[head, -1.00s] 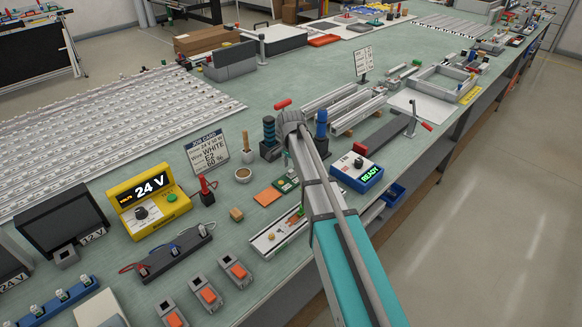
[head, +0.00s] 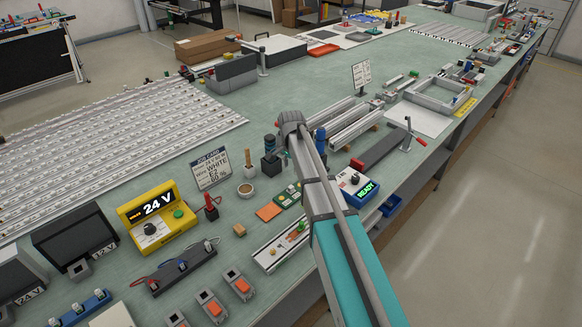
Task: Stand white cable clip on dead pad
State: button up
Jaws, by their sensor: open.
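My arm reaches up from the lower right over the green bench, and its wrist (head: 291,122) is above the middle of the bench. I cannot single out the white cable clip; a pale rail (head: 268,259) left of my arm holds small green and yellow parts too small to name. No pad is readable as the dead pad. A flat orange square (head: 268,212) and a green board (head: 288,196) lie left of my arm.
A blue READY box (head: 356,188) is right of my arm. Metal rails (head: 350,122) lie beyond.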

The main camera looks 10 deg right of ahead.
jog(key=shift+r+p, duration=0.75)
jog(key=shift+r, duration=0.3)
jog(key=shift+s, duration=0.1)
jog(key=s+d+n, duration=0.2)
jog(key=s+n, duration=0.3)
jog(key=s, duration=0.8)
jog(key=s+d+n, duration=0.2)
jog(key=s+n, duration=0.3)
jog(key=s, duration=0.8)
jog(key=shift+d+n, duration=0.4)
